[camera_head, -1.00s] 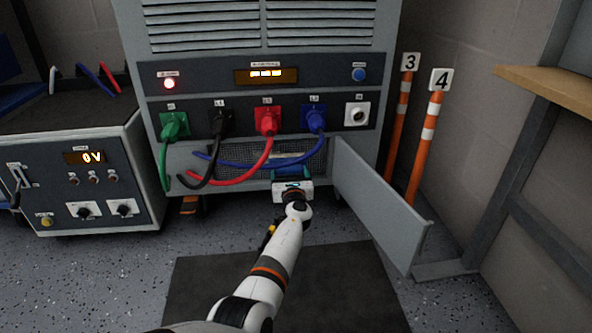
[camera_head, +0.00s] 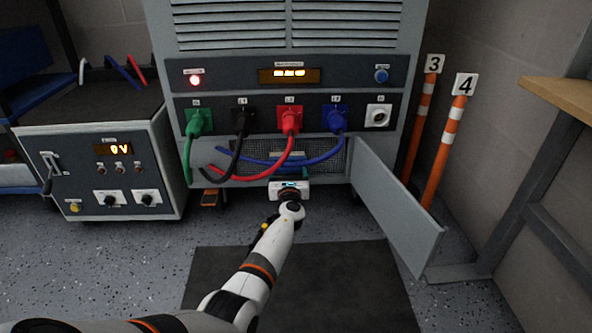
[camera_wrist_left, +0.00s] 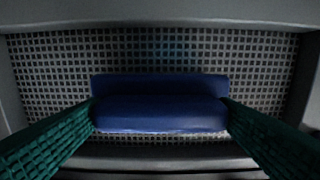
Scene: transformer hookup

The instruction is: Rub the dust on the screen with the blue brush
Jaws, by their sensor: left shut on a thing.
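The screen (camera_head: 322,150) is a grey mesh panel in a recess low in the cabinet, behind hanging cables. It also fills much of the left wrist view (camera_wrist_left: 262,62). My left gripper (camera_head: 291,177) is at the recess, in front of the screen's lower part. In the left wrist view its green fingers are shut on the blue brush (camera_wrist_left: 160,113), one at each end. The brush lies across the mesh; I cannot tell whether it touches. The head view does not show the brush clearly behind the gripper. I cannot clearly pick out dust. My right gripper is not in view.
Green, black, red (camera_head: 290,122) and blue plugs hang cables across the recess. An open grey flap (camera_head: 395,205) stands out at its right. Orange posts (camera_head: 445,150) stand beyond the flap. A test cart (camera_head: 100,180) is at the left. A dark mat (camera_head: 300,285) lies in front.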

